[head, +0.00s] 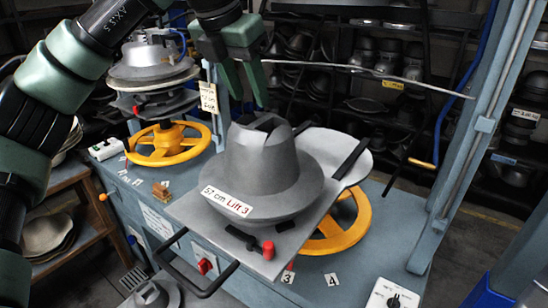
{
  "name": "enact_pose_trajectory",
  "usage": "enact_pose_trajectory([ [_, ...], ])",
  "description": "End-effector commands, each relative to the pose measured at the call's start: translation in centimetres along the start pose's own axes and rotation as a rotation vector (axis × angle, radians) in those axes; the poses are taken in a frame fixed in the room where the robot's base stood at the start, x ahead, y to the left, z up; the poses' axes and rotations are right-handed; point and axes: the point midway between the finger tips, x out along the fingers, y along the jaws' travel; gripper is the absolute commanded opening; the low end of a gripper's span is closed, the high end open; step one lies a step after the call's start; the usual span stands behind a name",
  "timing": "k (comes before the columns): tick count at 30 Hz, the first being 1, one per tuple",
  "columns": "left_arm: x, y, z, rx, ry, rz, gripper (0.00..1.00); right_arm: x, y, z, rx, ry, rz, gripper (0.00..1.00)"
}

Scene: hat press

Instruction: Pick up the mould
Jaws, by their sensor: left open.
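The mould (262,160) is a grey metal hat shape with a wide brim, bearing a white label that reads "57 cm Lift 3". It sits upright on a flat grey plate (190,212), with a dark recess or grip (265,124) in its top. My left gripper (248,97) appears above the crown, pointing down, with its two green fingers apart and nothing between them. Its fingertips look a little above the mould's top; the exact gap is hard to tell. My right gripper is not in view.
A yellow handwheel (345,232) is partly hidden behind the plate. A red knob (268,250) and black handle (205,290) are at the plate's front. Another press (150,75) with a yellow wheel stands left. A blue post (470,140) rises right. Shelves of moulds line the back.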

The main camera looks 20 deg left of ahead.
Motion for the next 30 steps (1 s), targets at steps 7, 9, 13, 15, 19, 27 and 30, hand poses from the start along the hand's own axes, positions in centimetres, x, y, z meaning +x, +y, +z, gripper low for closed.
enact_pose_trajectory([
  [7, 2.5, 0.0, 0.1, 0.001, 0.004, 0.0, 0.42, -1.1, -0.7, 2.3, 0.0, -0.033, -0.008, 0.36],
  [9, 3.1, 0.1, 0.3, 0.0, 0.004, -0.001, 0.42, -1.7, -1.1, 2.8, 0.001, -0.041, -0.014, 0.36],
  [13, 5.0, 0.4, 0.6, 0.0, 0.007, -0.001, 0.42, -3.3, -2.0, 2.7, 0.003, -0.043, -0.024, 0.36],
  [15, 6.1, 0.4, 0.6, 0.001, 0.004, -0.001, 0.42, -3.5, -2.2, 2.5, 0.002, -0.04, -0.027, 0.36],
  [19, 7.4, 0.4, 0.6, 0.001, 0.003, -0.001, 0.42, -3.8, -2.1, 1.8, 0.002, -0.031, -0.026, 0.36],
  [27, 7.7, 0.4, 0.6, 0.001, 0.001, -0.001, 0.36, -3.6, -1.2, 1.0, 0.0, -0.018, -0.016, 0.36],
  [30, 7.7, 0.4, 0.6, 0.001, 0.001, -0.001, 0.08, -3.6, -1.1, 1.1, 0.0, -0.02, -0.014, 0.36],
])
